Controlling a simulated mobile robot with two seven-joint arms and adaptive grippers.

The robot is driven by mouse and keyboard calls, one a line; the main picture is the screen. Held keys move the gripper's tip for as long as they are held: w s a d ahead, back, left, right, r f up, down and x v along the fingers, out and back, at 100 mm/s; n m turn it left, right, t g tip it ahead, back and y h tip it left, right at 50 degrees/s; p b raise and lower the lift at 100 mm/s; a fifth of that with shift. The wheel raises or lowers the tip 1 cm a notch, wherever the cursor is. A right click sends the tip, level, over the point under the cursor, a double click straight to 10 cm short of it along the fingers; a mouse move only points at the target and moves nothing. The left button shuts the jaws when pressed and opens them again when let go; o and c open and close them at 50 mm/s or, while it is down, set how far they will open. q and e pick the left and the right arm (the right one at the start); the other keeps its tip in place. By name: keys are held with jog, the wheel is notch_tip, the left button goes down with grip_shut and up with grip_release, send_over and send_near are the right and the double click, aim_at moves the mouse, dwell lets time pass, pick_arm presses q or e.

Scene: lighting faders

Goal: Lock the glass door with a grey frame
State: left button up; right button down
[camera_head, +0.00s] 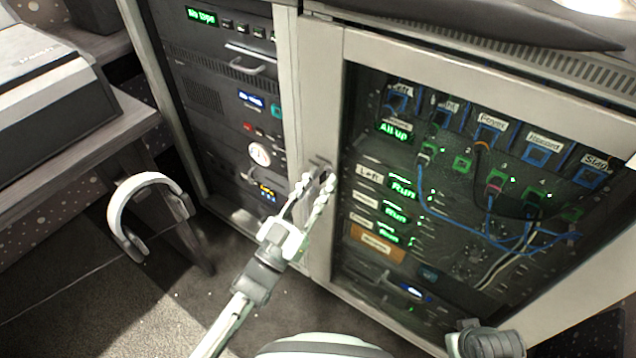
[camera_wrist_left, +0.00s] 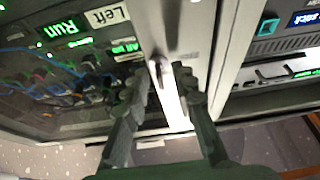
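The glass door (camera_head: 325,80) has a wide light grey frame and looks shut over a rack of lit panels and cables. A small metal lock or handle (camera_head: 318,165) sits on its left frame post; it also shows in the left wrist view (camera_wrist_left: 160,68). My left gripper (camera_head: 314,182) is at this fitting, its two fingers apart on either side of it. In the left wrist view my left gripper (camera_wrist_left: 161,92) is open with a gap around the fitting; contact cannot be told. The fitting's turn position is unclear. My right gripper is not in view.
A second rack (camera_head: 215,90) with a pull handle stands left of the door. White headphones (camera_head: 128,215) hang by a grey table (camera_head: 95,145) at the left. Bare carpet (camera_head: 90,310) lies in front. A dark top (camera_head: 480,15) overhangs the door.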

pick_arm(q)
notch_tip(320, 180, up, 10)
dwell(0.5)
jog(key=shift+s, duration=0.1)
